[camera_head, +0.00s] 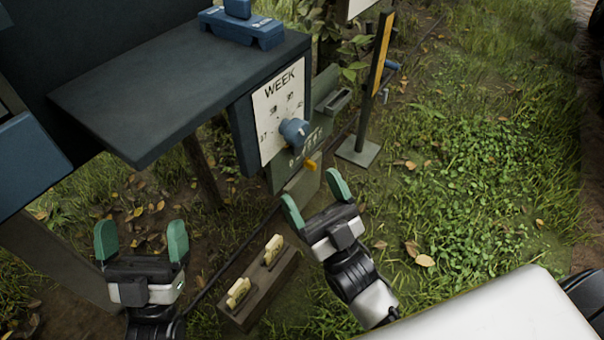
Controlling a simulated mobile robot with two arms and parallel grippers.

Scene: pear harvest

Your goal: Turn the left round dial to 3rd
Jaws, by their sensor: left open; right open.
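A round blue dial (293,132) sticks out from a white panel (270,141) headed "WEEK", with small marks around it. The panel is on the front of a dark blue box under a shelf. It is the only round dial I can make out, and its exact setting is too small to read. My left gripper (141,242) is open and empty, low at the left, well away from the dial. My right gripper (316,196) is open and empty, below and a little right of the dial, not touching it.
A dark shelf (170,90) juts out above and left of the panel, with a blue block (243,30) on it. A yellow tab (311,165) sits below the dial. A wooden box with yellow pieces (268,283) is between my grippers. A post with a base (358,151) stands right; grass beyond is open.

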